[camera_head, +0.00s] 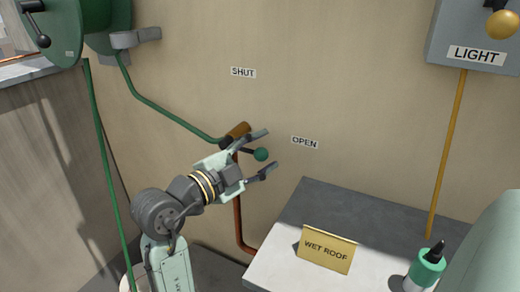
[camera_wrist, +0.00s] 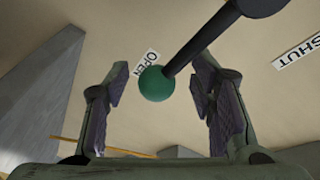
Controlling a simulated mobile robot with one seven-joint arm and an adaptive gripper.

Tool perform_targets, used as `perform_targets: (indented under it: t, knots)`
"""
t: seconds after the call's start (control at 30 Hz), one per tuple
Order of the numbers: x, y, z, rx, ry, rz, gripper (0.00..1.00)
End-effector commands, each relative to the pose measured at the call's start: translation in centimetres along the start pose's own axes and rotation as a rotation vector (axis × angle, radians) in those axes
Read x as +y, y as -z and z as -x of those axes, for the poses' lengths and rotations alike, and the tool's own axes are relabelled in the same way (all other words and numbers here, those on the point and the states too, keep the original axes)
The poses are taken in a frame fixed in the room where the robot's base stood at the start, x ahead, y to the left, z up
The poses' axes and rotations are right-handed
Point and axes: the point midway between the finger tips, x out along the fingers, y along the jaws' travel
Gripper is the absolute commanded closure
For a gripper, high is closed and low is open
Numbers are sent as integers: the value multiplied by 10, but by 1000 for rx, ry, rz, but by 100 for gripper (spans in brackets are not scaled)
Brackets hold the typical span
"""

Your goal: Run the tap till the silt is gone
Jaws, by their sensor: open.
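The tap's lever ends in a green ball (camera_head: 261,154) and points right, toward the OPEN label (camera_head: 305,142). The SHUT label (camera_head: 243,72) is higher on the wall. The brass tap body (camera_head: 238,130) is partly hidden behind my gripper (camera_head: 270,152). A copper pipe (camera_head: 238,215) runs down from it. My gripper is open, with its fingers on either side of the ball. In the wrist view the green ball (camera_wrist: 156,83) shows between the spread fingers, with a visible gap to each. No water or silt is visible.
A counter (camera_head: 335,205) at right holds a WET ROOF sign (camera_head: 326,250) and a green-capped bottle (camera_head: 427,268). A LIGHT box (camera_head: 480,30) is at top right with a yellow conduit (camera_head: 448,150). A green drum with a black-knobbed handle (camera_head: 43,40) is at upper left.

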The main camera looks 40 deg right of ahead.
Motion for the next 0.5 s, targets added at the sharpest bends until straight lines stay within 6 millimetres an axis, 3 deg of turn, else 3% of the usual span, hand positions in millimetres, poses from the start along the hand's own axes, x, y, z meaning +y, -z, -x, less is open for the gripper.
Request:
perform_targets:
  t: [0.23,0.5]
  knots:
    - [0,0,-1,0,1,0,49]
    - [0,0,0,0,1,0,67]
